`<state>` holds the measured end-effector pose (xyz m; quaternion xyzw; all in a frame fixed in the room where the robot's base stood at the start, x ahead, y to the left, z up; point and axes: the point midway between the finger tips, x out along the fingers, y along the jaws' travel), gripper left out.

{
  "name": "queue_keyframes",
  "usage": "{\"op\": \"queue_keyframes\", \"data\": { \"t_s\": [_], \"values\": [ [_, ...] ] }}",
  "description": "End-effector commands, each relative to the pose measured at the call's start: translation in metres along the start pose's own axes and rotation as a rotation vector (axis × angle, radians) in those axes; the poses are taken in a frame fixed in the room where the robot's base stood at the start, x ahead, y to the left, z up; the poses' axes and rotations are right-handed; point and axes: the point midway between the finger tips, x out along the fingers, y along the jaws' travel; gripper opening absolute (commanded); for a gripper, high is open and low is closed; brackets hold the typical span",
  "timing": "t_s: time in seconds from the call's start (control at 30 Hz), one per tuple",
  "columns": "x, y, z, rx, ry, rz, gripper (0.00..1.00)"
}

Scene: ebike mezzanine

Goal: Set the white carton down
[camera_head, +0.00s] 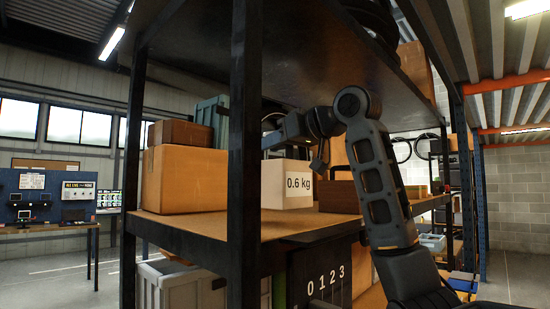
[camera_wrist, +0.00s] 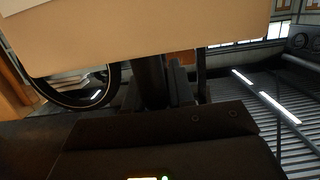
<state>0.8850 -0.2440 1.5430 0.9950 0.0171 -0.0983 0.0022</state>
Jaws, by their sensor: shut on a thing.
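The white carton (camera_head: 284,186), marked "0.6 kg", is upright on or just above the wooden middle shelf board (camera_head: 215,227); I cannot tell whether its base touches. The black post hides its left part. My gripper (camera_head: 318,158) is at the carton's upper right and is shut on it; the fingertips are mostly hidden. In the wrist view a pale tan box face (camera_wrist: 140,35) fills the top, close to the camera, and seems to be the carton.
A brown cardboard box (camera_head: 185,180) with a darker box (camera_head: 180,134) on top stands left of the post (camera_head: 244,150). A low brown box (camera_head: 339,196) sits close on the carton's right. The upper shelf (camera_head: 330,60) hangs above my arm. Bare board lies in front.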

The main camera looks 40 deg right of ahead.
Motion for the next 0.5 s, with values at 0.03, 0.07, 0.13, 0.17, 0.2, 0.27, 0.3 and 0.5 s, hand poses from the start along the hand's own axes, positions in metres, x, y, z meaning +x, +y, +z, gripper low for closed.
{"op": "queue_keyframes", "data": {
  "t_s": [0.03,0.07,0.13,0.17,0.2,0.27,0.3,0.5],
  "values": [
    [0.001,0.001,0.005,0.002,0.0,0.001,0.0],
    [0.002,0.001,0.009,0.002,-0.001,0.001,0.0],
    [0.003,0.001,0.018,0.002,-0.001,0.001,0.0],
    [0.004,0.001,0.021,0.002,-0.001,0.001,0.0],
    [0.005,0.001,0.026,0.002,-0.001,0.001,0.0],
    [0.006,0.001,0.03,0.0,0.001,0.001,0.0],
    [0.006,0.001,0.033,0.0,0.001,0.001,0.0],
    [0.007,0.001,0.035,-0.001,0.001,0.001,0.0]
  ]
}}
